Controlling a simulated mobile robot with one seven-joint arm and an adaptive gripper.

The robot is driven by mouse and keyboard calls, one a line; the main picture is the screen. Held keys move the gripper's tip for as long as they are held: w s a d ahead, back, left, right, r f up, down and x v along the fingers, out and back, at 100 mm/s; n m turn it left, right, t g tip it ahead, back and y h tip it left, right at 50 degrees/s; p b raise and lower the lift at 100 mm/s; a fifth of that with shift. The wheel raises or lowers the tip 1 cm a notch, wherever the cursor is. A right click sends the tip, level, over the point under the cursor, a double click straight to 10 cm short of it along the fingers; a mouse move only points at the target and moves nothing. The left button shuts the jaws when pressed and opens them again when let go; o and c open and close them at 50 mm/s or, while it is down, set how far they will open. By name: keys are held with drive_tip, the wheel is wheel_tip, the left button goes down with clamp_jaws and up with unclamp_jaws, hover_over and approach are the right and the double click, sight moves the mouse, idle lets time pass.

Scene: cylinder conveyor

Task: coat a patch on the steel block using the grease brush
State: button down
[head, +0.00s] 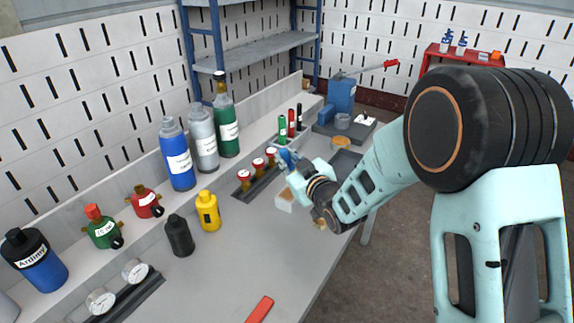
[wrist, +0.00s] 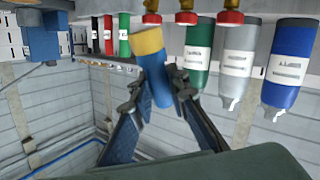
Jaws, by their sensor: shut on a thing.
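My gripper (head: 284,155) hangs over the bench's right part in the head view. In the wrist view, which looks upside down, its fingers (wrist: 160,88) are shut on a blue cylinder with a yellow-tan end (wrist: 150,48). I take this to be the grease brush; its bristles cannot be made out. The tan end points down toward the bench.
Blue (head: 177,155), grey (head: 203,140) and green (head: 227,125) bottles stand at the back. Red-capped fittings (head: 244,178) sit in a dark rack left of my gripper. Yellow (head: 208,212) and black (head: 179,236) bottles stand further left.

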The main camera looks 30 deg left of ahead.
drive_tip(key=shift+r+p, duration=0.35)
drive_tip(key=shift+r, duration=1)
